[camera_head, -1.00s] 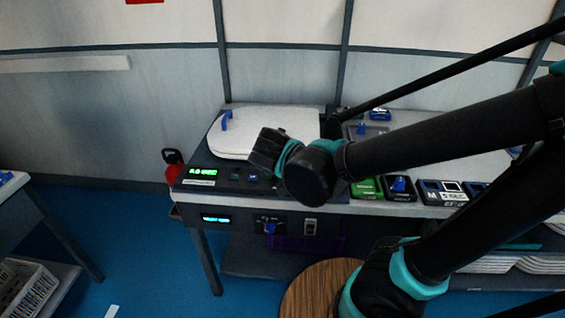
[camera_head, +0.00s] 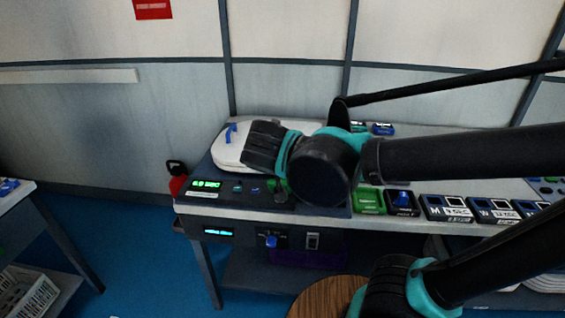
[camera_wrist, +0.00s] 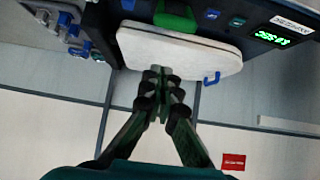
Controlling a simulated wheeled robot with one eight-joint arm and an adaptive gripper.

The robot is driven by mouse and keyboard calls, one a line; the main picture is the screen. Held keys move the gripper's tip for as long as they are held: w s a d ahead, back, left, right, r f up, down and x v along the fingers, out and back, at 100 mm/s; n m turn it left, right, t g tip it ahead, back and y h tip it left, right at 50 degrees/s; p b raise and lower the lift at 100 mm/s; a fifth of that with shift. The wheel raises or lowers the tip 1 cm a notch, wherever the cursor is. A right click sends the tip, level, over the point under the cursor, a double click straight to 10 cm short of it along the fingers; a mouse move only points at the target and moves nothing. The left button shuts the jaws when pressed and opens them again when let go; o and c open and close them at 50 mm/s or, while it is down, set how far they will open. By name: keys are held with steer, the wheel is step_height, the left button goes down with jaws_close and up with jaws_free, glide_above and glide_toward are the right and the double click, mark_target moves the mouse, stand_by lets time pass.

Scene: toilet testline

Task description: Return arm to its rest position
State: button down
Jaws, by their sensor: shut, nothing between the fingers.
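My arm (camera_head: 455,153) reaches in from the right in the head view and bends over the test bench, in front of the white lid (camera_head: 228,152). Its dark ridged end hides the right part of the lid. I cannot make out the fingers there. In the wrist view my gripper (camera_wrist: 160,72) is shut and empty. Its fingertips overlap the lower edge of the white lid (camera_wrist: 185,52) in the picture; I cannot tell whether they touch it. The lid's blue handle (camera_wrist: 211,79) is to the right of the fingers.
The bench front has a green display (camera_head: 206,185) and a blue knob (camera_head: 271,241). Labelled switch boxes (camera_head: 447,208) line the bench to the right. A round wooden stool top (camera_head: 322,297) is below. The wall (camera_head: 100,115) rises behind. Blue floor is open at left.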

steer(key=shift+s+r, duration=0.15)
steer(key=shift+s, duration=0.05)
steer(key=shift+s+d+f+g, duration=0.2)
steer(key=shift+d+f+g, duration=0.75)
steer(key=shift+d+f, duration=2.85)
steer(key=shift+s+d+f+g, duration=0.15)
steer(key=shift+d+f+g, duration=0.85)
steer(key=shift+d+f, duration=2.75)
steer(key=shift+s+d+f+g, duration=0.2)
steer(key=shift+d+f+g, duration=0.75)
steer(key=shift+d+f, duration=2.85)
steer(key=shift+d+r, duration=0.95)
steer(key=shift+r, duration=0.05)
